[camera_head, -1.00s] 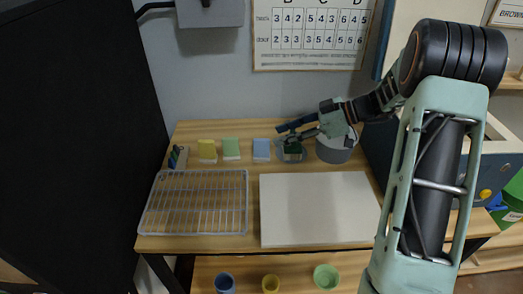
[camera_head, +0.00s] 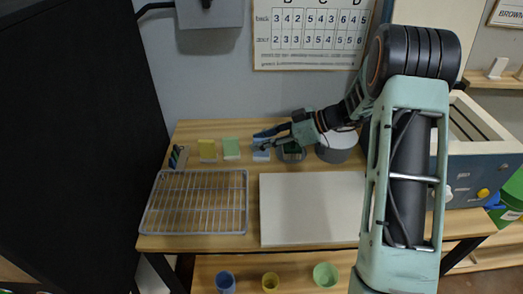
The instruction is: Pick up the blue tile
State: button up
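The blue tile (camera_head: 261,155) stands at the back of the wooden table, with a pale lower part. It is the rightmost in a row with a green tile (camera_head: 231,148) and a yellow tile (camera_head: 207,150). My gripper (camera_head: 258,140) is at the blue tile's upper part and hides some of it. Its two dark fingers show a gap between them and point left. I cannot tell whether they touch the tile.
A grey round container (camera_head: 337,152) and a small dark bowl (camera_head: 291,154) stand right of the tile, below my gripper and wrist. A wire rack (camera_head: 195,203) and a white board (camera_head: 310,210) lie in front. A small rack of colored items (camera_head: 178,157) stands far left.

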grip_shut()
jog(key=shift+r, duration=0.15)
